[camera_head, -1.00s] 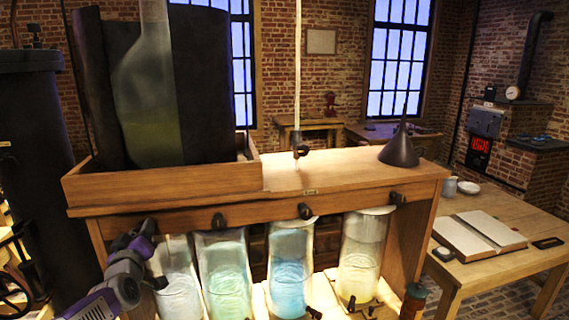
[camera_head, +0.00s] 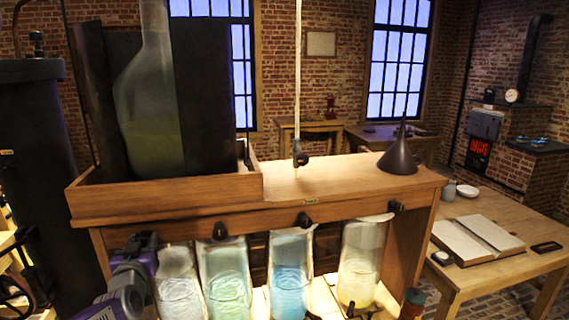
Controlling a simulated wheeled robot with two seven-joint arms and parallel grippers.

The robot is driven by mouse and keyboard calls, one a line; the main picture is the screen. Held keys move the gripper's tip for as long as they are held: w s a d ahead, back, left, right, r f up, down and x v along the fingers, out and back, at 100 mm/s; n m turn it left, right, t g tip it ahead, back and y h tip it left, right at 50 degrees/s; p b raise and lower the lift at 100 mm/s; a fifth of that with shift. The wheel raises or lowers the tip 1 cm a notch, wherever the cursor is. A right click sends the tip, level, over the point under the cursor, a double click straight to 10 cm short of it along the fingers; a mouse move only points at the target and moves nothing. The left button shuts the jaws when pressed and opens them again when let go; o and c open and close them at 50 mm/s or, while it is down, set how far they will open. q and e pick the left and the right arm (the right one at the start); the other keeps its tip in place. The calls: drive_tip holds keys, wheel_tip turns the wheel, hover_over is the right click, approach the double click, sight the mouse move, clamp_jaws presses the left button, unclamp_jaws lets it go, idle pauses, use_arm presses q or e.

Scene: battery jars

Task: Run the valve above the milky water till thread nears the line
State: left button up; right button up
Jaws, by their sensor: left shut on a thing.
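The leftmost jar (camera_head: 178,265) holds milky, whitish water. To its right are jars of green (camera_head: 226,288), blue (camera_head: 290,275) and yellowish (camera_head: 358,280) water. My left gripper (camera_head: 150,243), purple and grey, is at the shelf's front edge, above and left of the milky jar. It is shut on the valve there, which the gripper hides. Black valves (camera_head: 219,231) (camera_head: 304,220) sit above the green and blue jars. I cannot make out a thread or line on the milky jar. My right gripper is out of view.
A large glass flask (camera_head: 150,110) with greenish liquid stands in the wooden tray on the shelf. A dark funnel (camera_head: 399,158) stands at the shelf's right. A side table (camera_head: 480,268) holds an open book (camera_head: 478,238). A dark cylinder (camera_head: 40,170) stands at left.

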use_arm(q)
drive_tip(key=shift+m, duration=0.4)
drive_tip(key=m+p, duration=0.1)
drive_tip(key=m, duration=0.2)
drive_tip(key=shift+m, duration=0.3)
drive_tip(key=o, duration=1.2)
drive_tip(key=v, duration=0.5)
